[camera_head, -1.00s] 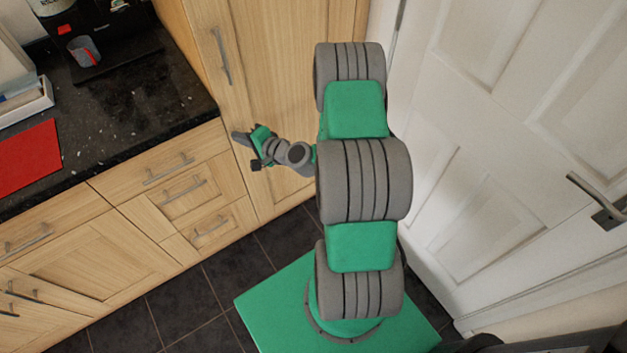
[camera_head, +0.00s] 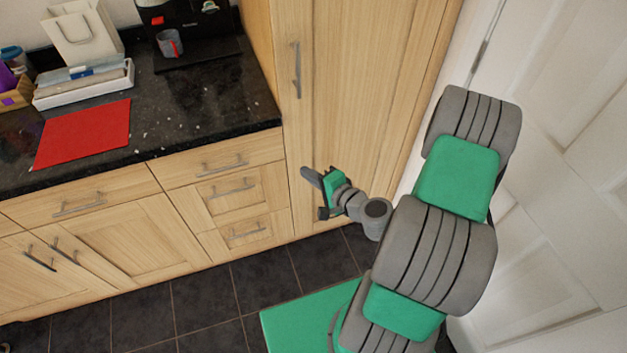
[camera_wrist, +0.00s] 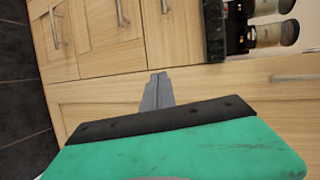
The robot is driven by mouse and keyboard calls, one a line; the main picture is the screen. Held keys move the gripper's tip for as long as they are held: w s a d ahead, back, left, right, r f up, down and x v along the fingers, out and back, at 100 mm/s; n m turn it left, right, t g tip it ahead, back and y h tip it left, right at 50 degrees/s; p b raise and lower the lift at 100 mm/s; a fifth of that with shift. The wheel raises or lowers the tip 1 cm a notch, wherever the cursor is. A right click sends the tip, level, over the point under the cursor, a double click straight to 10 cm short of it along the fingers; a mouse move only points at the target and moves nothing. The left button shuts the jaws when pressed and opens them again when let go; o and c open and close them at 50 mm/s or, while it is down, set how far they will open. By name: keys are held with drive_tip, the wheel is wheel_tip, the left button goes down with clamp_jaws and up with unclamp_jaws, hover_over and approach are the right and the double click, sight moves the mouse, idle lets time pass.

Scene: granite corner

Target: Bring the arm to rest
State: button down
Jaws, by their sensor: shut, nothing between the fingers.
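My gripper (camera_head: 310,176) shows in the head view in front of the tall wooden cupboard, to the right of the drawers, with clear air around it. It points left and up, away from my arm. In the wrist view its grey fingers (camera_wrist: 156,92) are together, with nothing between them. My arm (camera_head: 440,240) rises in grey and green segments at the right of the head view. It is bent, with its wrist out to the left.
A dark granite counter (camera_head: 205,110) holds a red mat (camera_head: 83,134), a white tray (camera_head: 85,92), a white bag (camera_head: 85,38) and a grey-red cup (camera_head: 170,43). Wooden drawers (camera_head: 225,171) lie below. A tall cupboard (camera_head: 345,90) stands behind the gripper. A white door (camera_head: 560,200) is close at the right.

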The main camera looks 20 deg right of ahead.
drive_tip(key=s+a+r+n+g+y+p, duration=0.1)
drive_tip(key=s+a+r+n+g+y, duration=0.1)
drive_tip(key=s+a+n+g, duration=0.6)
drive_tip(key=s+d+r+n+g+h, duration=0.1)
drive_tip(key=s+d+r+n+h, duration=0.1)
drive_tip(key=r, duration=0.5)
drive_tip(key=s+d+r+n+g+h, duration=0.1)
drive_tip(key=s+d+r+n+h, duration=0.2)
drive_tip(key=s+r+n+h, duration=0.1)
wheel_tip(320, 180, up, 3)
drive_tip(key=shift+f+h+p, duration=0.1)
drive_tip(key=shift+h+p, duration=0.3)
drive_tip(key=shift+h, duration=0.2)
drive_tip(key=shift+d, duration=0.1)
